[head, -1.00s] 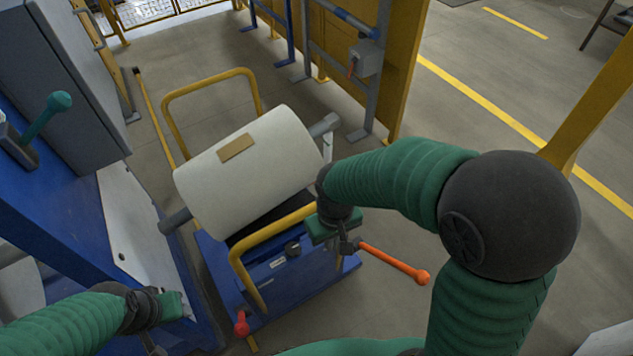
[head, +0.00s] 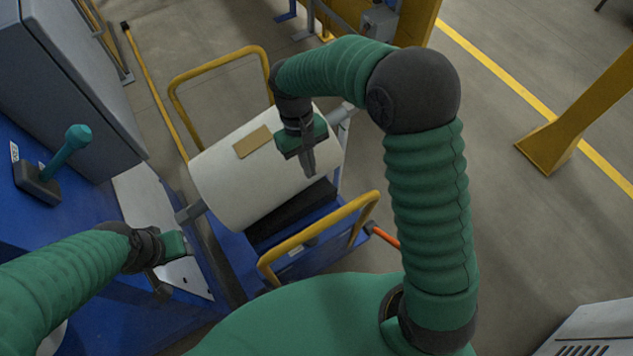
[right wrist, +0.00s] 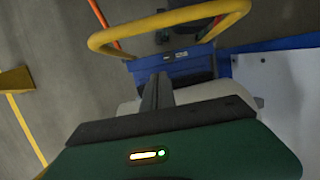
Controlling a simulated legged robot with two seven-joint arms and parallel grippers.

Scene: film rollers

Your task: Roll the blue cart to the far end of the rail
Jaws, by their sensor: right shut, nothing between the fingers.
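The blue cart (head: 312,262) stands in the middle of the head view with a large white roll (head: 228,185) lying on it. It has a yellow front handle (head: 318,235) and a yellow rear handle (head: 215,65). A long thin yellow strip (head: 158,95), which looks like the rail, runs away on the floor beside the cart. My right gripper (head: 309,170) is shut and empty, pointing down over the roll's right part; contact is unclear. In the right wrist view the front handle (right wrist: 170,22) shows beyond the finger. My left gripper (head: 172,268) is at the left, beside the roll's near shaft end; its fingers are unclear.
A blue machine with a grey cabinet (head: 70,80) and a teal lever (head: 68,150) stands close on the left. An orange bar (head: 383,237) sticks out near the front handle. A yellow post (head: 580,120) stands on the right. Floor right of my right arm is mostly clear.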

